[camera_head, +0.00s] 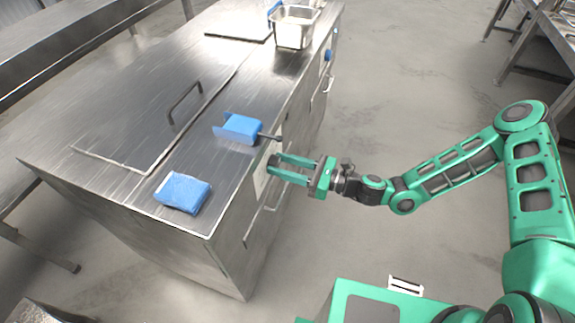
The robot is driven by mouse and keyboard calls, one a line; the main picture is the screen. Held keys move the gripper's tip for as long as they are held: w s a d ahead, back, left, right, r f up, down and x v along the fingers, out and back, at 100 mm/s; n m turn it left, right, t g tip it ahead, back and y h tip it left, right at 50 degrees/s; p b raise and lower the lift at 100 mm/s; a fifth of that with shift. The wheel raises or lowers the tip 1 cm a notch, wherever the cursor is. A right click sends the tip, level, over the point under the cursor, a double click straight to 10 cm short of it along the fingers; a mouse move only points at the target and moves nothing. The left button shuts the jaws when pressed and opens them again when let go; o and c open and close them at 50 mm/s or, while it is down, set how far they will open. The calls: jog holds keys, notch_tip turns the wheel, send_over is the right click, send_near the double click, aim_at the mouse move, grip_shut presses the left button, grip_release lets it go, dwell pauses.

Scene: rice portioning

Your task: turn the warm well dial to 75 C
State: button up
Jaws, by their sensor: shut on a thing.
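My gripper (272,167) is at the front face of the steel counter, with its green fingers pointing left at the panel. The fingers are closed on the warm well dial, which they hide almost fully, so its setting cannot be read. A pale label plate (260,181) shows on the panel just beside and below the fingertips. A similar blue dial (329,55) sits farther along the counter front, apart from my gripper.
On the steel counter (120,110) lie a blue block (183,192) and a blue scoop-like tool (238,129), whose dark handle sticks out over the front edge near my gripper. A steel pan (296,27) stands farther back. The floor (400,80) beyond my arm is clear.

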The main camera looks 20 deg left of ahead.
jog(key=shift+d+f+m, duration=0.1)
jog(key=shift+f+m, duration=0.2)
jog(key=shift+m, duration=0.4)
jog(key=o, duration=1.1)
jog(key=shift+w, duration=0.1)
jog(key=shift+r, duration=0.1)
jog(key=d, duration=0.7)
jog(key=s+d, duration=0.1)
jog(key=d, duration=0.2)
jog(key=shift+d, duration=0.35)
